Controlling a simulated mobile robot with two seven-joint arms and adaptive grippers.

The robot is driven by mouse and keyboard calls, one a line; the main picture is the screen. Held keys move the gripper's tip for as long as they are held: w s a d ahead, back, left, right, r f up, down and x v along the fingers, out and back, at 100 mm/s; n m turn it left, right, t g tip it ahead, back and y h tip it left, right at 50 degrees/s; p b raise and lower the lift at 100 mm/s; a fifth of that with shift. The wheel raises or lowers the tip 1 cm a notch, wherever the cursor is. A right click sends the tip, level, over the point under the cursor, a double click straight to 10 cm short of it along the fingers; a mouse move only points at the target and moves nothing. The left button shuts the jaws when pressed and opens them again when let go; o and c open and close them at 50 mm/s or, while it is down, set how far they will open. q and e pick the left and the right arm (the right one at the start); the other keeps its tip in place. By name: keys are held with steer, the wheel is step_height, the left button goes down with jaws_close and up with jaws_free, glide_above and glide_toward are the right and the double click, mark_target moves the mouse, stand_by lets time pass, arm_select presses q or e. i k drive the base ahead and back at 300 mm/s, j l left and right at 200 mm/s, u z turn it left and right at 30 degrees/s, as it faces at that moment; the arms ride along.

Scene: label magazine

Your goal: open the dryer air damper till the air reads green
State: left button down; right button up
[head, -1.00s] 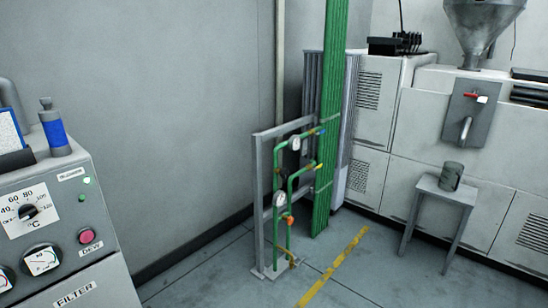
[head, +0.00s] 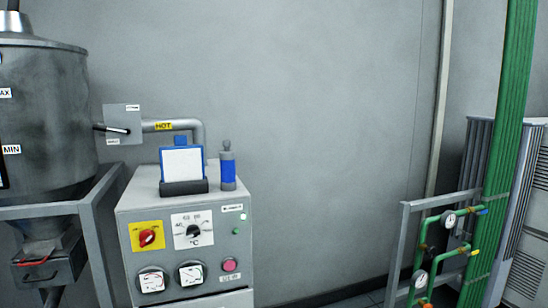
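The damper looks to be the grey plate (head: 122,118) on the pipe at the left. A dark lever (head: 112,128) lies across it, slightly tilted, with small labels at its upper right and lower left. The pipe (head: 186,124) with a yellow HOT tag runs right and bends down behind the control cabinet (head: 190,215). On the cabinet front are two round dials, a left dial (head: 152,281) and a right dial (head: 190,273); their needles and colour bands are too small to read. Neither gripper is in view.
The hopper (head: 45,120) marked MAX and MIN stands at the left in a grey frame (head: 88,210). The cabinet carries a red knob (head: 148,238), a temperature dial (head: 193,231) and a pink button (head: 229,265). Green pipework with gauges (head: 449,219) stands at the right. The wall between is bare.

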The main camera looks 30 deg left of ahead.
mark_target(96, 127)
steer(key=u, duration=1.95)
